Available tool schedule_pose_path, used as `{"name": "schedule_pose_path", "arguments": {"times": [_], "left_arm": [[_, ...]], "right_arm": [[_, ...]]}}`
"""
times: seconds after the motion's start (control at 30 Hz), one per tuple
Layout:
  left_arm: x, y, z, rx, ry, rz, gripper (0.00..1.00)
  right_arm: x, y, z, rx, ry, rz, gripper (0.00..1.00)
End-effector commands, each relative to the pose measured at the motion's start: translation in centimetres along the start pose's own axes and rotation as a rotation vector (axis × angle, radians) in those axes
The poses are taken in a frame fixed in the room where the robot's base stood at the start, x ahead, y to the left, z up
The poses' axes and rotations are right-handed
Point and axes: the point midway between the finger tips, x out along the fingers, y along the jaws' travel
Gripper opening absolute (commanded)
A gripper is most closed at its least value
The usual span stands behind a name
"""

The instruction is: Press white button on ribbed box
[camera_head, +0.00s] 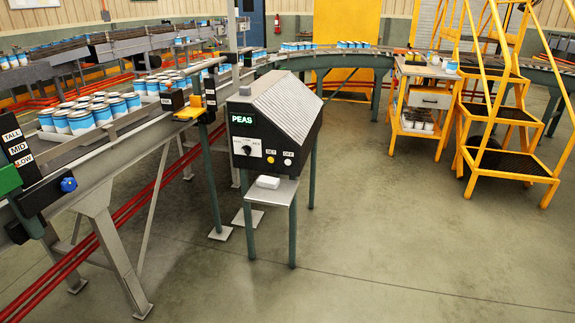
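The ribbed box (275,120) stands on green legs in the middle of the camera_head view. It has a sloped, ribbed grey lid and a dark front with a lit green "PEAS" sign. Low on the front are a white panel with a black knob (246,150), an orange-yellow button (270,160) under "SET", and a small round white button (288,161) under "OFF". The white button is unobstructed, with nothing touching it. Neither of my grippers is in view.
A small shelf (284,192) below the front holds a white block (268,182). A conveyor (120,140) with blue-and-white cans (82,121) runs along the left. A yellow cart (424,98) and yellow stairs (505,165) stand at right. The front floor is clear.

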Motion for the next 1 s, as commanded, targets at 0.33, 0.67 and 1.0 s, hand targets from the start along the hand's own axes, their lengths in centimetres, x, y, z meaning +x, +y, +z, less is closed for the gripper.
{"name": "schedule_pose_path", "arguments": {"times": [0.33, 0.67, 1.0], "left_arm": [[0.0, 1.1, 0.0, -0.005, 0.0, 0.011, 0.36], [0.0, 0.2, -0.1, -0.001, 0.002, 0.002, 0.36], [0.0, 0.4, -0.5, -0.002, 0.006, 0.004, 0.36]], "right_arm": [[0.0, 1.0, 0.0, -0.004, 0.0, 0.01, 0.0], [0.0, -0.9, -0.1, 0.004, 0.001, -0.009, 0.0], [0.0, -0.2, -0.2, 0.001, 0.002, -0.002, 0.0]]}}
